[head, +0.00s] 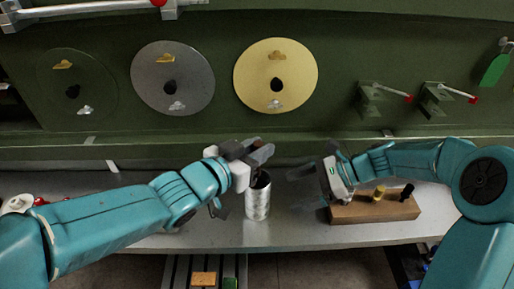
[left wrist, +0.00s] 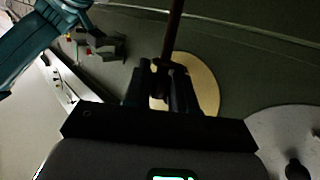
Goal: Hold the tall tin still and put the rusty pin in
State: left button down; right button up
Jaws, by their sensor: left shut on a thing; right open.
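The tall tin (head: 258,203) is a silvery cylinder standing upright on the grey bench. My left gripper (head: 258,158) is just above the tin's mouth. In the left wrist view its fingers (left wrist: 165,88) are shut on a thin brown rod, the rusty pin (left wrist: 173,32). In the head view the fingers largely hide the pin, and I cannot tell whether its end is inside the tin. My right gripper (head: 328,178) is open, to the right of the tin and apart from it, by the left end of a wooden block.
Behind the bench is a green panel with round discs, including a gold one (head: 276,100), and red-tipped clamps (head: 385,93). The bench (head: 300,232) is clear between tin and block.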

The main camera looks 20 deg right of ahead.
aim_at(261, 202)
jog(key=x, duration=1)
jog(key=shift+w+a+f, duration=0.1)
jog(key=shift+a, duration=0.25)
jog(key=c, duration=0.7)
jog(key=shift+c, duration=0.2)
